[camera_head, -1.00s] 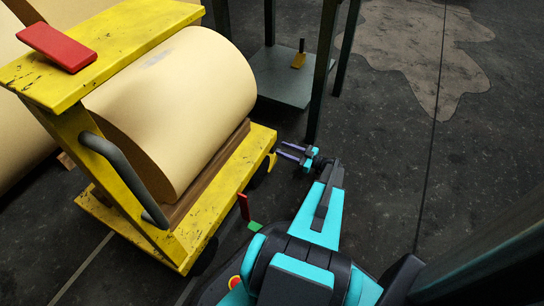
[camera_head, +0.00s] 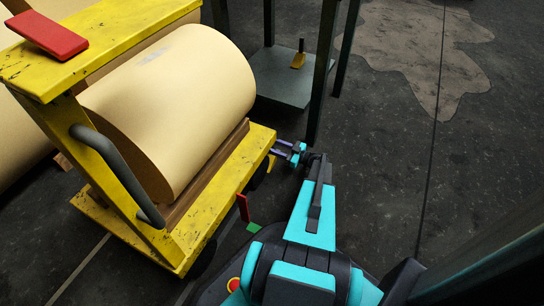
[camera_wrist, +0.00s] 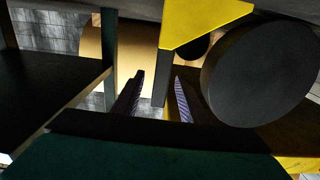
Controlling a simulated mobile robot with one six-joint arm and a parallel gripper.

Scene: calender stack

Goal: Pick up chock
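The chock is a yellow wedge (camera_wrist: 205,22) with a dark upright handle, at the top of the wrist view. It is close to a dark round wheel (camera_wrist: 262,72). In the head view a yellow bit of the chock (camera_head: 271,164) shows beside the cart's edge, mostly hidden. My gripper (camera_head: 277,148) is at the cart's right corner. In the wrist view its two fingers (camera_wrist: 157,82) are apart, with the handle between them in the picture. I cannot tell whether either finger touches the handle.
A yellow cart (camera_head: 225,185) carries a large cream roll (camera_head: 180,100). A red block (camera_head: 47,35) lies on its top. A green wedge with a red handle (camera_head: 242,207) is near its front wheel. A dark-legged stand (camera_head: 280,88) holds another yellow wedge (camera_head: 298,61).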

